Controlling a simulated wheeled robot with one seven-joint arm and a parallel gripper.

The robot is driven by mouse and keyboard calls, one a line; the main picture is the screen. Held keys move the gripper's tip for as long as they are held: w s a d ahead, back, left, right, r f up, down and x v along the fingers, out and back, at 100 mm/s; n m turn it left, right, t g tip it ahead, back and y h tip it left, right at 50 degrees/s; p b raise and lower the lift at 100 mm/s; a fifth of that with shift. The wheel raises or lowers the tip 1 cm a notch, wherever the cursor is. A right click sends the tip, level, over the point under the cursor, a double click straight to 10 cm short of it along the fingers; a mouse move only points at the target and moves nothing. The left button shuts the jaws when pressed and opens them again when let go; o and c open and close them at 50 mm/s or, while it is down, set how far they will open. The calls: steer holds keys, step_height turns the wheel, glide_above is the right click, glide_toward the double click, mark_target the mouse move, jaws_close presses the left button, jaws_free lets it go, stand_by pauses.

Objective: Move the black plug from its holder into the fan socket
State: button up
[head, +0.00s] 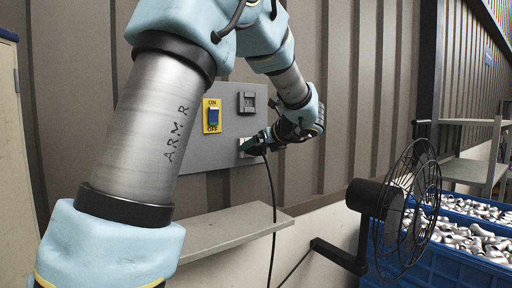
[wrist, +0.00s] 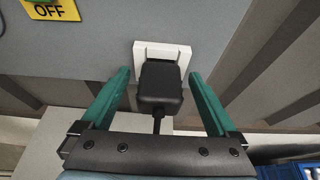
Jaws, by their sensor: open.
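The black plug (wrist: 160,85) sits against a white square socket plate (wrist: 180,52) on the grey panel in the wrist view, its cord trailing toward me. My gripper (wrist: 157,74) is open, with one green finger on each side of the plug and a visible gap on both sides. In the head view my gripper (head: 255,143) is at the panel's lower right, over the white plate (head: 243,148), and mostly hides the plug. A dark square fitting (head: 247,102), which may be the holder, is above it and looks empty. The plug's prongs are hidden.
The grey panel (head: 225,135) carries a yellow ON/OFF switch (head: 212,115). A shelf (head: 230,228) juts out below. The black cord (head: 274,210) hangs past the shelf. A caged fan (head: 405,205) stands at right before blue crates (head: 455,262) of metal castings.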

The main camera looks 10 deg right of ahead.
steer(key=b+v, duration=0.2)
steer(key=v, duration=0.8)
steer(key=shift+s+r, duration=0.2)
steer(key=shift+s, duration=0.1)
steer(key=shift+s+d, duration=0.1)
steer(key=shift+d, duration=0.1)
